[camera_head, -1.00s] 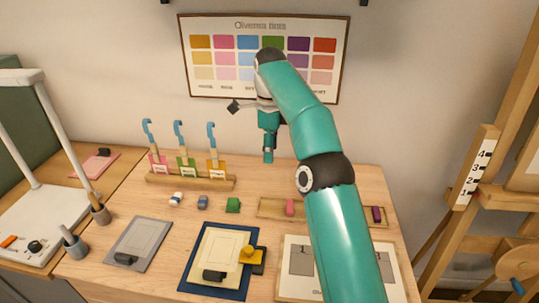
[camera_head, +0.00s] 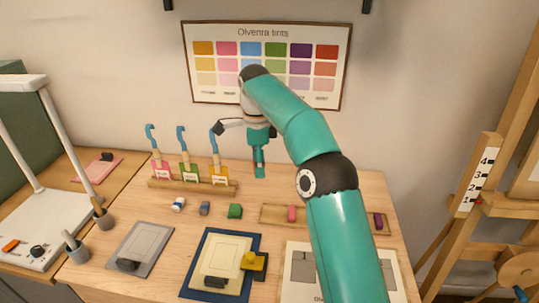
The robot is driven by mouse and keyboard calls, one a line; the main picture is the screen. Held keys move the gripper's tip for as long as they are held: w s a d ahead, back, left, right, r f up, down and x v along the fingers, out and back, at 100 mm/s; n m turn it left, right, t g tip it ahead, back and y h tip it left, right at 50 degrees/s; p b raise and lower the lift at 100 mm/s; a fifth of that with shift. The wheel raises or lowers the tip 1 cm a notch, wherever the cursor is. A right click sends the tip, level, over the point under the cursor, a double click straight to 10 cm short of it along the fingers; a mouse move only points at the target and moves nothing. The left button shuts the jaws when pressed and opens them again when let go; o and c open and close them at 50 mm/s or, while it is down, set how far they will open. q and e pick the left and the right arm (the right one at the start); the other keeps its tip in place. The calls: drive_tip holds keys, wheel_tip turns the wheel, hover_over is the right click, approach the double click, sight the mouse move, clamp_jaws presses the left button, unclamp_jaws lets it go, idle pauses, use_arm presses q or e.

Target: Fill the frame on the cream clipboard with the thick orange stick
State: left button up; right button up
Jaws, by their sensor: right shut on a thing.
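The stick with the orange-yellow tag (camera_head: 219,177) stands rightmost of three blue-hooked sticks in a wooden rack. Its blue top meets the dark fingers of my right gripper (camera_head: 219,128), which are shut on it. The fingers are small, so the exact grip is unclear. The cream clipboard (camera_head: 231,246), with a thin outlined frame and a black clip at its near edge, lies on a dark blue mat (camera_head: 200,250). A yellow knobbed block (camera_head: 255,261) is at its right edge. My left gripper is not in view.
Pink-tagged (camera_head: 160,171) and green-tagged (camera_head: 190,174) sticks stand close on the left. A grey clipboard (camera_head: 142,240), small white, blue and green blocks, and a wooden tray (camera_head: 268,214) lie in front. My right arm hides part of a numbered sheet (camera_head: 299,292).

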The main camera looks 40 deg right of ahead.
drive_tip(key=a+f+n, duration=0.6)
drive_tip(key=a+n, duration=0.2)
drive_tip(key=a, duration=0.3)
drive_tip(key=n+p, duration=0.1)
drive_tip(key=n, duration=0.6)
hover_over(220, 267)
wheel_tip(220, 267, down, 5)
drive_tip(key=shift+s+f, duration=0.1)
drive_tip(key=shift+f+b, duration=1.6)
drive_tip(key=shift+f, duration=0.7)
drive_tip(key=shift+f+b, duration=0.8)
drive_tip(key=shift+f, duration=0.1)
drive_tip(key=shift+d+r, duration=0.1)
drive_tip(key=shift+w+d+r+p, duration=0.1)
drive_tip(key=shift+w+d+p, duration=0.35)
drive_tip(key=shift+w+d, duration=0.1)
drive_tip(key=shift+w+d+p, duration=0.5)
drive_tip(key=shift+w+d, duration=0.6)
drive_tip(key=shift+d, duration=0.3)
